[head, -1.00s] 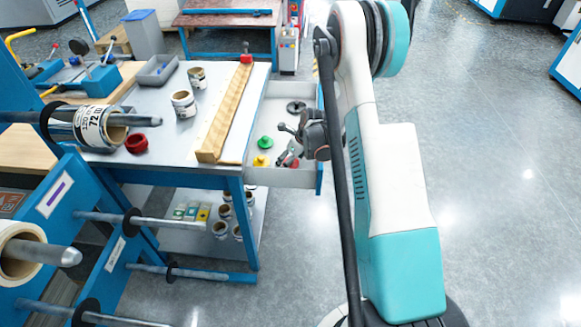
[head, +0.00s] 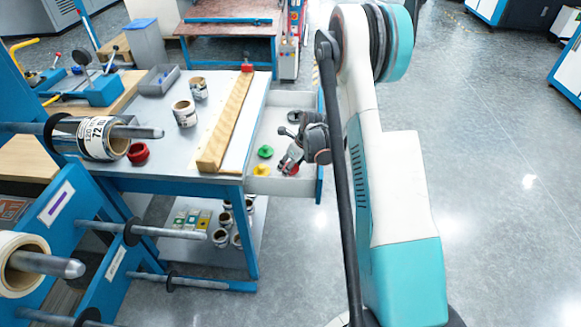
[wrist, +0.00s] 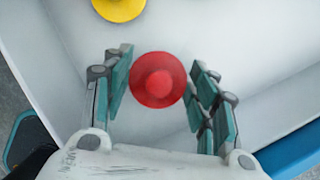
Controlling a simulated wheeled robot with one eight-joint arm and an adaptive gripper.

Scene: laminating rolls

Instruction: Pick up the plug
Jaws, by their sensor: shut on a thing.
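The red plug (wrist: 158,80) is a round piece with a raised centre. In the wrist view it sits between the fingertips of my gripper (wrist: 160,84), which is shut on it. The white drawer floor (wrist: 215,30) lies below. In the head view my gripper (head: 290,163) reaches down into the open drawer (head: 284,187), and its fingers largely hide the red plug. A yellow plug (wrist: 119,6) lies in the drawer near the top edge of the wrist view. A green plug (head: 265,152) lies left of my gripper in the head view.
The drawer's blue front (head: 319,182) and white walls stand close around my gripper. Floor to the right is clear.

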